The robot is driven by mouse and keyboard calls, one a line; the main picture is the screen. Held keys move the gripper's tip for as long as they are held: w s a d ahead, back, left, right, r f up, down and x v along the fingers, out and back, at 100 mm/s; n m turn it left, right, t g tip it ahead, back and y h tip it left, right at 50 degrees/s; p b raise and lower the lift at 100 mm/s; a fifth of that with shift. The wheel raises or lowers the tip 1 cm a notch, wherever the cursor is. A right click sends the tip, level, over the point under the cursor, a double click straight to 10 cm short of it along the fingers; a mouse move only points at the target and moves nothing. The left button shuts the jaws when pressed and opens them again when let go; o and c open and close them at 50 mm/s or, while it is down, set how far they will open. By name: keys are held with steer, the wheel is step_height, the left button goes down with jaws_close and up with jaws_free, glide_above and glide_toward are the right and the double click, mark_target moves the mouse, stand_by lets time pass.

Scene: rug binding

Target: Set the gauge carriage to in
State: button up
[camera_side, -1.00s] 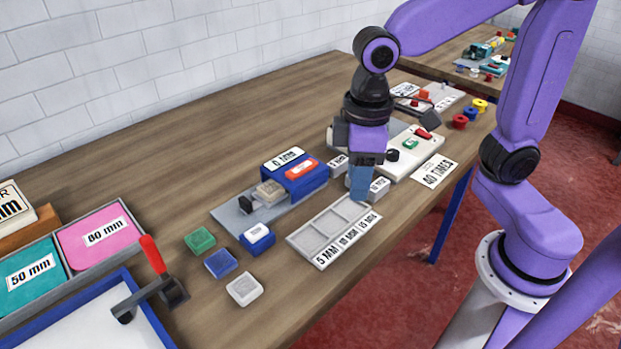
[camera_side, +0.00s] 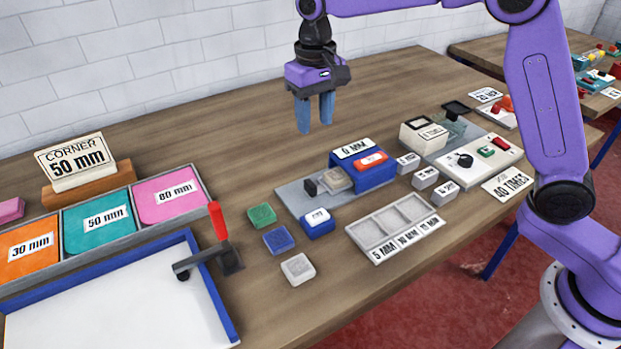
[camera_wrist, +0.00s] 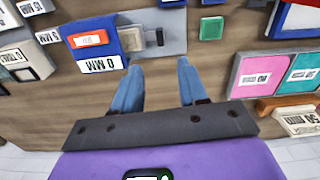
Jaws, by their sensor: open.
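The gauge is a grey plate (camera_side: 290,198) bearing a blue block (camera_side: 378,177) with a red label and a white "0 MM" plate. A beige, see-through carriage (camera_side: 337,181) sits on the plate at the blue block's left side, with a dark upright handle (camera_side: 310,187) at its left end. I cannot tell whether carriage and block touch. The wrist view shows the carriage (camera_wrist: 130,38), handle (camera_wrist: 160,36) and blue block (camera_wrist: 76,31) beyond the fingers. My gripper (camera_side: 315,115) is open and empty, raised above the table behind the gauge; its fingers also show in the wrist view (camera_wrist: 160,75).
A blue-and-white block (camera_side: 317,223) stands at the plate's front edge. Green (camera_side: 262,215), blue (camera_side: 278,240) and white (camera_side: 298,269) pads lie in front. A sectioned tray (camera_side: 372,231) and small labelled blocks (camera_side: 424,177) lie right. The table behind the gauge is clear.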

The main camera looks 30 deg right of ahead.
mark_target(333, 176)
steer(key=shift+m, duration=0.4)
steer(key=f, duration=0.6)
steer(key=w+f, duration=0.1)
steer(key=f, duration=0.4)
steer(key=w+f, duration=0.1)
steer(key=f, duration=0.5)
steer(key=shift+d+f, duration=0.1)
steer(key=shift+f, duration=0.25)
jaws_close()
steer(key=shift+d, duration=3.1)
